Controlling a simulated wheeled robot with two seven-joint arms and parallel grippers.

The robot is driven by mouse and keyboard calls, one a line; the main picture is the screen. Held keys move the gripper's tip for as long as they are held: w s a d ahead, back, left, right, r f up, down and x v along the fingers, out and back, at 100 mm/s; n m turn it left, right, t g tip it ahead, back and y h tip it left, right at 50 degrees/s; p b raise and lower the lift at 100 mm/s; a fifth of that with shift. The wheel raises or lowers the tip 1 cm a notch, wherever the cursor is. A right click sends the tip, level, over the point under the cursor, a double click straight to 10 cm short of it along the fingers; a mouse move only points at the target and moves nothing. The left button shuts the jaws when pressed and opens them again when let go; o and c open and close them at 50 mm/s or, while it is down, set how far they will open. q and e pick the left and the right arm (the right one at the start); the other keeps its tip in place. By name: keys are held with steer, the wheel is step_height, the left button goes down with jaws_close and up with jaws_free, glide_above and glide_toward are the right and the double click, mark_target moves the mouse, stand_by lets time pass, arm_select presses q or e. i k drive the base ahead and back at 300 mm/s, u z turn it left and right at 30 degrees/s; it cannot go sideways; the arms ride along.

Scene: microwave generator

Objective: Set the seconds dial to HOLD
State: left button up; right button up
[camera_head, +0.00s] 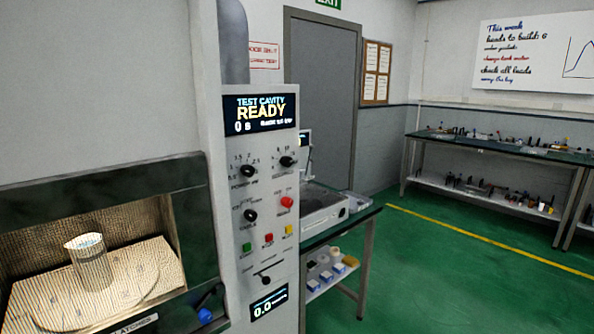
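The control panel (262,205) of the test cavity shows in the head view, left of centre. Its display (261,114) reads "TEST CAVITY READY" and "0 s". A black dial (287,161) at the upper right has numbers around it, among them 8 and 10; it may be the seconds dial, but its label is too small to read. A black power dial (247,170) sits to its left. Another black dial (250,215) sits below that, beside a red knob (287,202). I cannot read the dial settings or find the word HOLD. Neither of my grippers is in view.
The cavity (93,250) at left holds a clear cylinder (88,256) on a plate, behind a mesh door with a blue knob (204,315). Small coloured buttons (268,239) and a lower display (269,303) are on the panel. Green floor (450,270) is clear at right.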

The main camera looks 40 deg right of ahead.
mark_target(287, 161)
steer(key=z, duration=1.65)
steer(key=k, duration=0.65)
steer(key=z, duration=1.2)
steer(key=i, duration=1.9)
steer(key=u, duration=1.1)
steer(key=i, duration=0.75)
steer(key=u, duration=0.65)
